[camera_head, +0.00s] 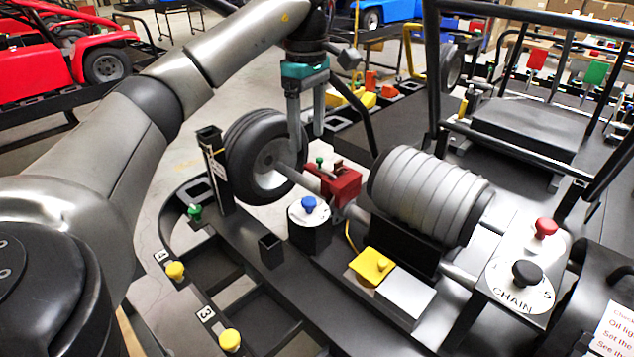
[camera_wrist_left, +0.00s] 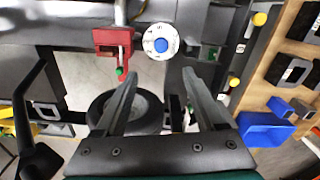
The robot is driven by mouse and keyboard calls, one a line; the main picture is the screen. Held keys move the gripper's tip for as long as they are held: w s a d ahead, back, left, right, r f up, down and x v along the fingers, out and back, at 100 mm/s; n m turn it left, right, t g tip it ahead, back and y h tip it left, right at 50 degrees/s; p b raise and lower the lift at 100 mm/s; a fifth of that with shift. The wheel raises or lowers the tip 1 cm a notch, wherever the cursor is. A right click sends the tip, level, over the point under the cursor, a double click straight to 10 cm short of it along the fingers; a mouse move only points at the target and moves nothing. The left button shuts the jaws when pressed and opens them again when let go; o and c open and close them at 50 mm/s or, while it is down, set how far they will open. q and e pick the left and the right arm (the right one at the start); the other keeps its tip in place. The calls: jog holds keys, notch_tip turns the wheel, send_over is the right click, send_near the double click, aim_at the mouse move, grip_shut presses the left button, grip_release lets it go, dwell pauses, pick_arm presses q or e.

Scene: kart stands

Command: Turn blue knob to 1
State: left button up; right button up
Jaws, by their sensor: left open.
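The blue knob (camera_head: 309,204) sits on a white round dial on top of a black post, in front of the red block (camera_head: 340,184). In the left wrist view the blue knob (camera_wrist_left: 161,45) is at the dial's middle, with small marks around the dial's edge that are too small to read surely. My left gripper (camera_head: 308,138) is open and empty, above and behind the knob, over the wheel's axle. In the left wrist view the two fingertips (camera_wrist_left: 159,74) point towards the dial, apart from the knob. My right gripper is not in view.
A black wheel (camera_head: 262,158) stands just left of the dial. A ribbed grey drum (camera_head: 425,195) is to its right. A yellow block (camera_head: 371,267), a white box (camera_head: 405,297) and a CHAIN dial (camera_head: 515,285) with black and red knobs lie right. Yellow knobs (camera_head: 175,271) are at left.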

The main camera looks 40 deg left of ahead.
pick_arm(q)
jog(key=b, duration=0.3)
send_over(309, 200)
notch_tip(309, 200, down, 6)
notch_tip(309, 200, down, 7)
jog(key=shift+s+f+b, duration=0.1)
jog(key=shift+f+b, duration=0.05)
jog(key=shift+b, duration=0.6)
jog(key=shift+f, duration=0.8)
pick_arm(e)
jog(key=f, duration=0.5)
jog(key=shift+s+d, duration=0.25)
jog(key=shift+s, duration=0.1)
pick_arm(q)
grip_shut()
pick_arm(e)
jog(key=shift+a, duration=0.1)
